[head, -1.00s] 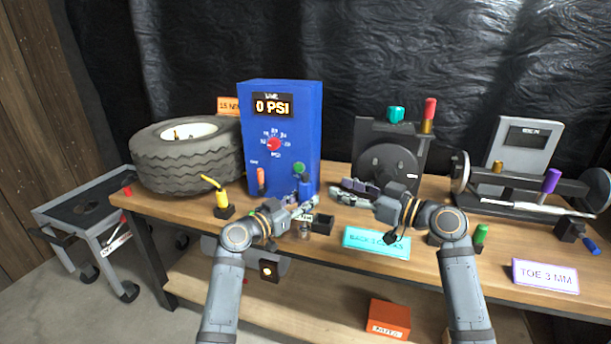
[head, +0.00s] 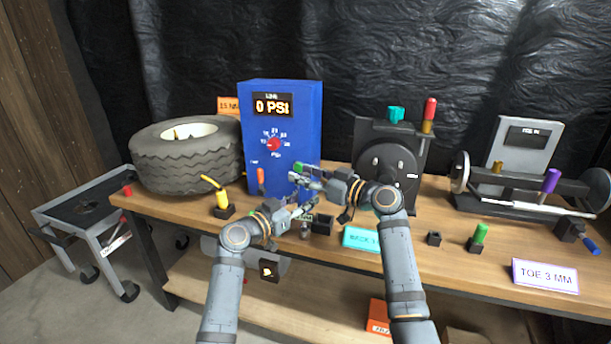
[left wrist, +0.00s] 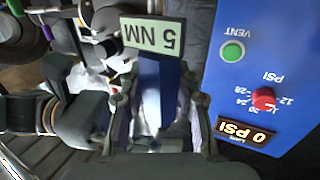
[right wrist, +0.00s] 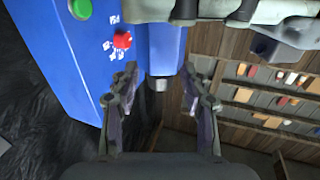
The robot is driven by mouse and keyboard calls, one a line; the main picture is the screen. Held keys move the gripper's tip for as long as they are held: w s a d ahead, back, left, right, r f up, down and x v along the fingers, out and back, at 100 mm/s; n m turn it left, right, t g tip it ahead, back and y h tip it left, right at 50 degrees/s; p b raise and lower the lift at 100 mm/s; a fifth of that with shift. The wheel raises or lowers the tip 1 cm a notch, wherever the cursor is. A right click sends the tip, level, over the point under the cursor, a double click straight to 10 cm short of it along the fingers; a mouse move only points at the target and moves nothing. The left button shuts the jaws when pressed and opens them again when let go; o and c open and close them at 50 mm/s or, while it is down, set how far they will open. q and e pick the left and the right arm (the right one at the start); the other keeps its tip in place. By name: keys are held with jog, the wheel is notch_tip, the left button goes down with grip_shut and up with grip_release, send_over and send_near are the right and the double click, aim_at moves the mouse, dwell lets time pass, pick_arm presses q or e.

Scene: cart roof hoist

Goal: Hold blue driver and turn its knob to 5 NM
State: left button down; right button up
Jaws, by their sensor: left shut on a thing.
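The blue driver (left wrist: 150,85) stands between the fingers of my left gripper (left wrist: 158,105), which is shut on it. A pale green plate reading 5 NM (left wrist: 152,34) shows across one end of the driver; I cannot tell whether it is attached. In the right wrist view the driver (right wrist: 166,45) hangs down from the left gripper, with a small dark tip (right wrist: 158,84). My right gripper (right wrist: 160,98) is open, its fingers on either side of that tip with gaps. In the head view the driver is mostly hidden by my grippers.
A blue box with a 0 PSI display (head: 273,105), red dial (head: 274,144) and green vent button (left wrist: 232,51) stands close behind the grippers. A yellow-handled tool (head: 222,198) is to the left. A cyan card (head: 361,239) and a dark holder (head: 322,224) lie on the bench (head: 440,270).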

grip_shut()
jog(key=shift+n+g+y, duration=0.8)
jog(key=shift+n+g, duration=0.2)
jog(key=shift+g, duration=0.3)
jog(key=shift+o, duration=0.2)
grip_release()
jog(key=v, duration=1.2)
